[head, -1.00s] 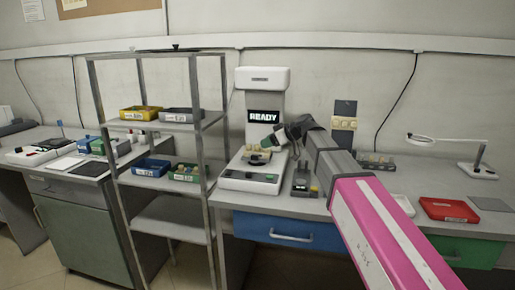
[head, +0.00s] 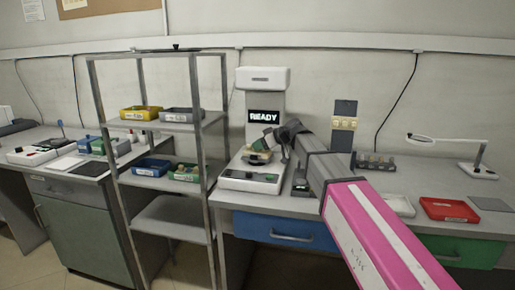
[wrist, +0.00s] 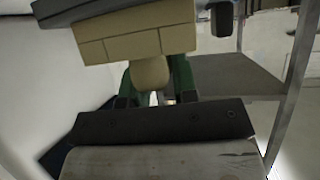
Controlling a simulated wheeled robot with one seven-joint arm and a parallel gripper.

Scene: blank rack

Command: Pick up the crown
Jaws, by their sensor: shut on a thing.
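My gripper (wrist: 152,82) has green fingers shut on a small rounded beige piece, which I take to be the crown (wrist: 149,73). A larger tan block with dark seams (wrist: 130,38) is right beyond it in the wrist view; I cannot tell whether the crown touches it. In the head view my gripper (head: 264,146) is at the white machine with the READY display (head: 262,79), over its round stage (head: 257,158). The crown itself is too small to make out there.
A metal shelf rack (head: 209,175) with yellow, grey, blue and green bins stands just left of the machine. A dark stand (head: 301,186), a red tray (head: 449,209) and a magnifier lamp (head: 479,160) are on the bench to the right.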

